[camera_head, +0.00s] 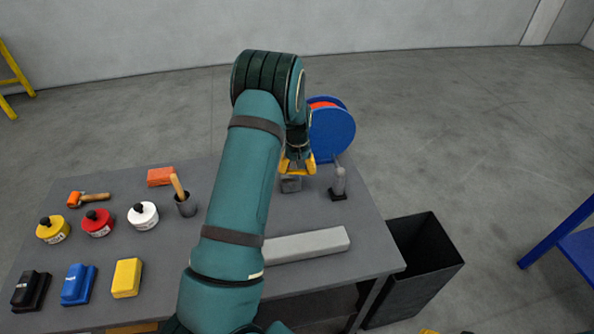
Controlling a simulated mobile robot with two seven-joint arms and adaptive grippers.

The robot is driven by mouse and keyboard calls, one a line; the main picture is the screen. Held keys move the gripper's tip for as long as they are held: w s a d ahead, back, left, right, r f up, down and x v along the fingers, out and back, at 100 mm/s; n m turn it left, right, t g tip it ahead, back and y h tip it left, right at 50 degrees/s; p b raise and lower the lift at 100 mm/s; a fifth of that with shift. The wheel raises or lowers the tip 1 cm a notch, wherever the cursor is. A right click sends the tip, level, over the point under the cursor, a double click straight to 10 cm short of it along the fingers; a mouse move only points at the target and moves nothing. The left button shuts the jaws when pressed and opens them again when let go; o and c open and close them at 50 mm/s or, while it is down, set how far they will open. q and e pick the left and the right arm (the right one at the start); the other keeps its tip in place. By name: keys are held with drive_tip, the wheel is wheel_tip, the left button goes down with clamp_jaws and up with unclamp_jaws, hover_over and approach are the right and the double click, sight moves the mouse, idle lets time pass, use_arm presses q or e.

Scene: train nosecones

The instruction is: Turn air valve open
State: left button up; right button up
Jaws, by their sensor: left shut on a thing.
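My left arm reaches across the table from the bottom of the view. My left gripper (298,168), with yellow fingers, points down near the table's far right part. It is shut on what looks like the air valve (291,185), a small grey block-shaped fitting on the table top. The fingers and wrist cover the upper part of the valve, so its handle and how far it is turned cannot be seen.
A long grey block (306,245) lies in front. Tins, blocks and a brush cup (186,205) fill the left side. A black bin (424,265) stands at right.

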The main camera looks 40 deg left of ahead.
use_arm(q)
drive_tip(key=shift+w+a+f+n, duration=0.1)
drive_tip(key=shift+n, duration=0.65)
drive_tip(key=shift+w+a+f+n, duration=0.1)
drive_tip(key=shift+n, duration=0.65)
drive_tip(key=o, duration=1.2)
drive_tip(key=shift+r, duration=0.1)
wheel_tip(320, 180, up, 12)
